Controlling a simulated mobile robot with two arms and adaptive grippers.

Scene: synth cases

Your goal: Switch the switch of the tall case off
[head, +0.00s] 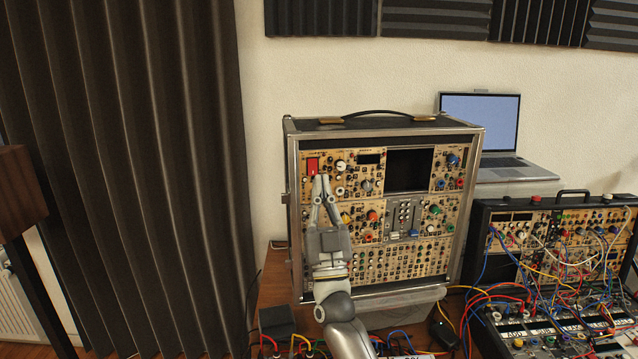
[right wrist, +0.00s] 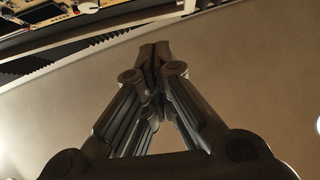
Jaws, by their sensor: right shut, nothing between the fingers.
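The tall case (head: 466,200) stands upright in the middle of the head view, its wooden-coloured panels full of knobs and jacks. Its red switch (head: 312,166) is at the top left of the panel. Whether the switch is on or off is too small to tell. My right gripper (head: 321,177) is shut and empty, its fingertips pointing up just below the switch; I cannot tell if they touch it. In the right wrist view the shut fingertips (right wrist: 155,47) point up the picture, and the switch does not show. My left gripper is in neither view.
A lower case (head: 572,200) with many patch cables stands at the right. A laptop (head: 480,125) sits behind it. Loose cables and a small black box (head: 277,321) lie at the front. A dark curtain (head: 150,150) hangs at the left.

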